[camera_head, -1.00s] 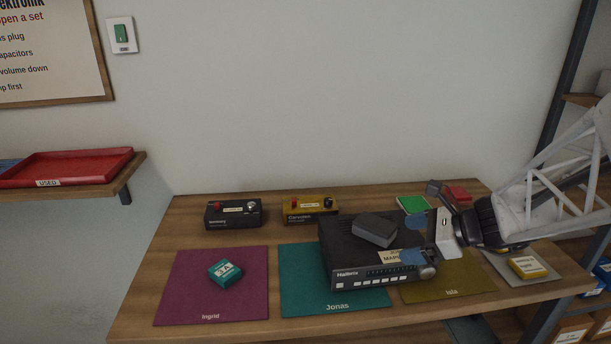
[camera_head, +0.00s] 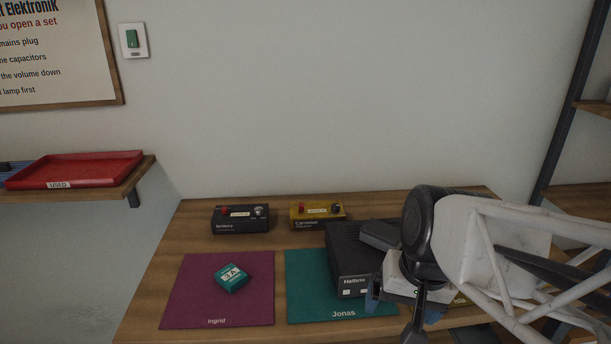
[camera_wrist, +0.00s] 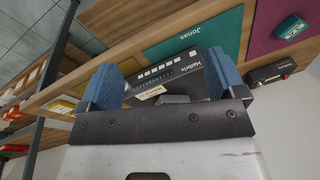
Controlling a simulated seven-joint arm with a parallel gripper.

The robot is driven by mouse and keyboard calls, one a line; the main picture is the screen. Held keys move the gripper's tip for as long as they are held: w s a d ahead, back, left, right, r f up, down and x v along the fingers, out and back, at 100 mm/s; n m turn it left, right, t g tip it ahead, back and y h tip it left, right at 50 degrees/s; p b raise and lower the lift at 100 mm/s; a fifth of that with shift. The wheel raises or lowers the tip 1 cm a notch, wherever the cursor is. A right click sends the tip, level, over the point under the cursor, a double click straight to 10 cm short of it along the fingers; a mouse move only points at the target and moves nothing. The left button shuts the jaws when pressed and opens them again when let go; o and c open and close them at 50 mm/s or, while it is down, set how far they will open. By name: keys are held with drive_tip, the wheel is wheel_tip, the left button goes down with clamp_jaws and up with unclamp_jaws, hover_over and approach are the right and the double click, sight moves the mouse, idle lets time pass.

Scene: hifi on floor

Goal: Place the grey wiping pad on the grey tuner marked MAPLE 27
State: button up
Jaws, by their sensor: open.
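The dark grey tuner (camera_head: 345,262) stands on the table, partly over the teal mat. My arm hides its right part in the head view. In the wrist view the tuner (camera_wrist: 185,72) shows its row of buttons and a pale label, only partly readable. The grey wiping pad (camera_head: 379,234) appears to lie flat on the tuner's top, its right end hidden by my wrist. A bit of the pad (camera_wrist: 174,99) shows in the wrist view beyond my gripper's body. My gripper (camera_wrist: 163,80) is open, its blue fingers apart, with the tuner in view between them and nothing held.
A teal mat (camera_head: 300,300) and a purple mat (camera_head: 190,295) lie in front, the purple one holding a green box (camera_head: 231,277). A black box (camera_head: 240,219) and a yellow box (camera_head: 318,215) stand behind. A red tray (camera_head: 75,170) sits on the left shelf.

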drive_tip(key=n, duration=0.1)
drive_tip(key=s+n+h, duration=0.1)
drive_tip(key=shift+s+r+n+t, duration=0.25)
drive_tip(key=shift+r+n+t, duration=0.05)
drive_tip(key=shift+r+n, duration=0.1)
idle(1.1)
